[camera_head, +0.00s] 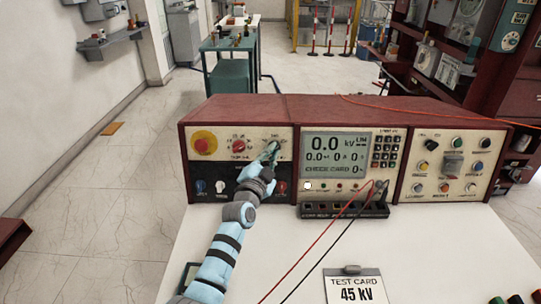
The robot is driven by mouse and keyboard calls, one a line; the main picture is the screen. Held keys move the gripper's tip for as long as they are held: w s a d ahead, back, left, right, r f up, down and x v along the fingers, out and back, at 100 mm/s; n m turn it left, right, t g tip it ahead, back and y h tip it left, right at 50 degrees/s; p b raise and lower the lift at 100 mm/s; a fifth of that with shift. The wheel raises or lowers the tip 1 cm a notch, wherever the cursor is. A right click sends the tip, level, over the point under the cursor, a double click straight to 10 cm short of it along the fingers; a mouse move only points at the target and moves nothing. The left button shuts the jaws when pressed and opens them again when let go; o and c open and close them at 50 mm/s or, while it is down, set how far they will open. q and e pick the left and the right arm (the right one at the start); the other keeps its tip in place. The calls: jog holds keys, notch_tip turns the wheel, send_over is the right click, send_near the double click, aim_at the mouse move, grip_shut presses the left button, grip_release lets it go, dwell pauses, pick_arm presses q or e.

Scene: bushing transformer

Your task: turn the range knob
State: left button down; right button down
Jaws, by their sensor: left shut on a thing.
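The red console's left panel (222,161) faces me. My left gripper (269,154) reaches up to this panel's upper right part and is shut on a knob there. The gripper mostly hides that knob, so its pointer cannot be read; parts of its dial markings show around the fingers. The lettering is too small to tell for certain that it is the range knob. A red knob (238,146) sits to its left on the same panel, clear of the gripper. My right gripper is not in view.
A red emergency button (204,143) is at the panel's left. The display (336,147) reads 0.0 kV and "CHECK CARD". A test card (356,288) reads 45 kV.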

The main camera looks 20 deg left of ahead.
pick_arm(q)
jog(key=n+y, duration=0.2)
jog(key=n, duration=0.3)
jog(key=n+y, duration=0.3)
jog(key=n, duration=0.2)
jog(key=d+n+y+p, duration=0.1)
jog(key=n+y, duration=0.2)
jog(key=n, duration=0.3)
jog(key=shift+w+d+f, duration=0.1)
jog(key=shift+w, duration=0.05)
jog(key=n+y, duration=0.1)
jog(key=n, duration=0.1)
jog(key=n+g+y+b, duration=0.1)
jog(key=n, duration=0.2)
jog(key=n+g+y+b, duration=0.1)
jog(key=n, duration=0.1)
jog(key=shift+w+d+r, duration=0.1)
jog(key=shift+d+r, duration=0.1)
jog(key=shift+d, duration=0.05)
jog(key=shift+d+r+n+g+y+b, duration=0.1)
jog(key=shift+n+g+y+b, duration=0.2)
jog(key=shift+n, duration=0.6)
jog(key=shift+r+n+g+y+b, duration=0.1)
jog(key=shift+n+g+b, duration=0.3)
jog(key=shift+n, duration=0.5)
